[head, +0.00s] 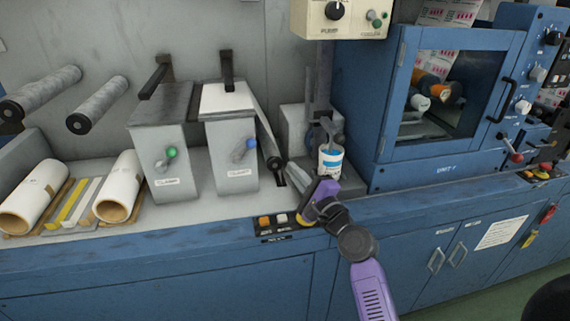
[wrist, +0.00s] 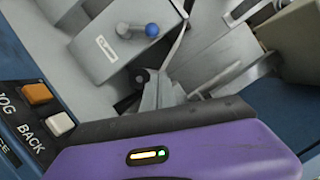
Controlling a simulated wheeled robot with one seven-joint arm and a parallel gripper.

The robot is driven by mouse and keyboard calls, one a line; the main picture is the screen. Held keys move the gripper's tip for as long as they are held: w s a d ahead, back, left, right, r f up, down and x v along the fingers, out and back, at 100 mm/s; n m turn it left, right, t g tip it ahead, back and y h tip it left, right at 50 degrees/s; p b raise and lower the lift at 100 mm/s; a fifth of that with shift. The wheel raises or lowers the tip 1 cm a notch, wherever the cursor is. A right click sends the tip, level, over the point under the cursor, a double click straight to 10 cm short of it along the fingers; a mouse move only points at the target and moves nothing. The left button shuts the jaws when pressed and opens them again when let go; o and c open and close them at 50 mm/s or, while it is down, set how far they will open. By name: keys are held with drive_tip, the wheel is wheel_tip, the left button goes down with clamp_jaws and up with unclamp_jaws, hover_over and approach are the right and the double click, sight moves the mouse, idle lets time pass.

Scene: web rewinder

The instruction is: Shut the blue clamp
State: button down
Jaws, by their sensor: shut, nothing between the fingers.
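The blue clamp is a grey box (head: 232,160) with a blue knob (head: 251,143) on its front and a black lever (head: 227,68) standing upright at its top back. A white sheet (head: 226,98) lies over its top. In the wrist view the box front (wrist: 95,30) and blue knob (wrist: 152,30) show at the upper left; the lever is out of view. My gripper (head: 288,170) is shut and empty, to the right of the box near the end of a dark roller. Its grey fingers (wrist: 158,88) also show in the wrist view, apart from the knob.
A similar box with a green knob (head: 171,152) stands left of the blue one. A white can (head: 330,162) and the blue machine cabinet (head: 440,110) are to the right. Orange and white buttons (head: 272,221) sit on the front edge. White rolls (head: 120,185) lie left.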

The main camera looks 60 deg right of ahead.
sight(245, 150)
drive_tip(key=w+r+p, duration=0.2)
drive_tip(key=w+p, duration=0.2)
drive_tip(key=w, duration=0.5)
drive_tip(key=shift+w+d+r+p, duration=0.35)
drive_tip(key=shift+d+r, duration=0.05)
drive_tip(key=shift+r, duration=0.1)
